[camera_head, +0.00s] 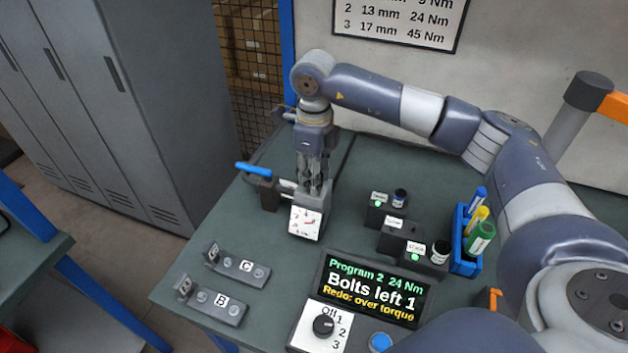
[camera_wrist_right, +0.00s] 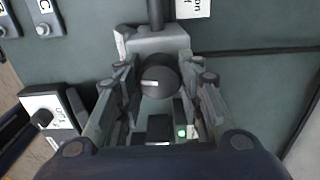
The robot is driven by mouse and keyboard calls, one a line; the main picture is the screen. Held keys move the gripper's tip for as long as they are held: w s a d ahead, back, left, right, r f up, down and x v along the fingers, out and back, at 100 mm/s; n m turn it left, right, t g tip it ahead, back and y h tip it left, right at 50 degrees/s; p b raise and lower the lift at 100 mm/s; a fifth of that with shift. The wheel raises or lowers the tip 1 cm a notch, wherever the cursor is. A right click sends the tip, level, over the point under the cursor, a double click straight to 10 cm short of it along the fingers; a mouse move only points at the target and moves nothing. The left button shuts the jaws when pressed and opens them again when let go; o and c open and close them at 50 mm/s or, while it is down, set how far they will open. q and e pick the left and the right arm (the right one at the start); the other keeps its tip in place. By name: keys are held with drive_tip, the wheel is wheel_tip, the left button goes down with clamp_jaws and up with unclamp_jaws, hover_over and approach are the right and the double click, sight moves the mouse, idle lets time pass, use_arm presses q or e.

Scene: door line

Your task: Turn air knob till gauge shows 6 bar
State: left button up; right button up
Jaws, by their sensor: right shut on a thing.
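The air gauge (camera_head: 305,222) has a white square face with red on it and stands on the bench at the centre left. Its figures and needle are too small to read surely. The air knob (camera_wrist_right: 158,82) is round and dark with a pale line mark, on top of the grey regulator block (camera_wrist_right: 155,42). My right gripper (camera_head: 314,188) points down over the regulator, shut on the knob, with its fingers at both sides in the wrist view (camera_wrist_right: 160,90). In the head view the fingers hide the knob. My left gripper is not in view.
A blue-handled valve (camera_head: 253,168) stands close left of the gauge. Brackets B and C (camera_head: 238,264) lie front left. A display (camera_head: 370,288) reads "Bolts left 1" above a selector (camera_head: 323,325). Small black blocks (camera_head: 412,245) and a blue marker holder (camera_head: 463,262) stand right.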

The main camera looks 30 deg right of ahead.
drive_tip(key=shift+n+b, duration=0.45)
drive_tip(key=shift+n, duration=0.35)
drive_tip(key=o, duration=1.1)
wheel_tip(320, 180, up, 12)
drive_tip(key=shift+r, duration=0.1)
